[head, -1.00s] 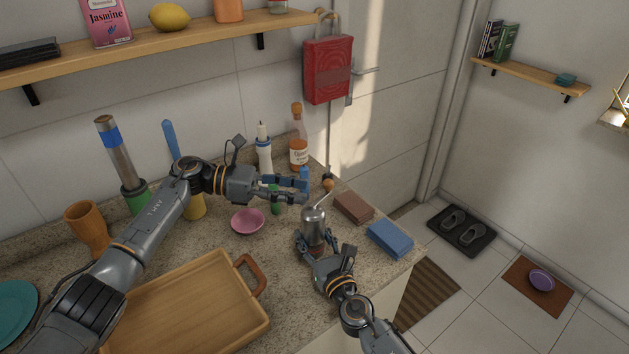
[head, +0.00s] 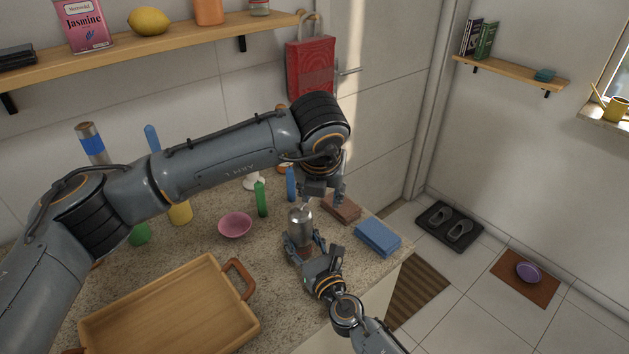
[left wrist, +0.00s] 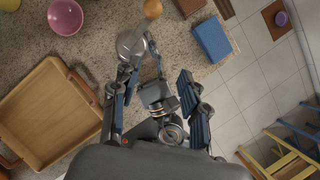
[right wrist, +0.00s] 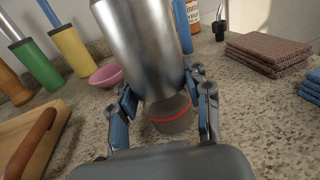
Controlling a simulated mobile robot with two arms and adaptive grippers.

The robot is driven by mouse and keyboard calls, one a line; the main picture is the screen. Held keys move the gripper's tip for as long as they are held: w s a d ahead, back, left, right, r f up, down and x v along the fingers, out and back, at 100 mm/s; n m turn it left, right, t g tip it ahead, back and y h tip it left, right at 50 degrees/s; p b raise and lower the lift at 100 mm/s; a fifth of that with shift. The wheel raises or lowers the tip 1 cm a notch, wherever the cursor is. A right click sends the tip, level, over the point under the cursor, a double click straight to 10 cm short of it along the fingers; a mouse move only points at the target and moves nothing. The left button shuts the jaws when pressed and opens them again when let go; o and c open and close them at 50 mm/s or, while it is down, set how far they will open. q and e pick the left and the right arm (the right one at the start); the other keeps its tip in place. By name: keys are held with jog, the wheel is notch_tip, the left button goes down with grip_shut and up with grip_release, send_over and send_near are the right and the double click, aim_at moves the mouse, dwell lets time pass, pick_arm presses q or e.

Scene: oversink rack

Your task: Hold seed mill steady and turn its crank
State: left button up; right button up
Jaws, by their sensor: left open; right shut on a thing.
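The seed mill (head: 300,221) is a silver metal cylinder standing upright on the speckled counter. It also shows large in the right wrist view (right wrist: 145,45), with a red-ringed grey base. My right gripper (head: 304,247) is shut around the mill's lower body. In the left wrist view the crank's round wooden knob (left wrist: 153,9) shows at the top edge, beyond the mill's metal top (left wrist: 132,44). My left gripper (head: 322,193) is open and empty, pointing down above and slightly right of the mill. In the head view it and its arm hide the knob.
A brown cloth stack (head: 341,208) and blue cloths (head: 377,238) lie right of the mill, near the counter's edge. A pink bowl (head: 235,225) and green bottle (head: 260,198) stand left. A wooden tray (head: 170,310) lies at front left. A shelf (head: 150,50) runs above.

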pick_arm(q)
notch_tip(320, 180, up, 4)
jog(key=n+t+y, duration=0.2)
jog(key=n+t, duration=0.2)
jog(key=x, duration=1.2)
jog(key=shift+w+d+r, duration=0.25)
jog(key=shift+w+d, duration=0.05)
jog(key=shift+c, duration=0.5)
grip_shut()
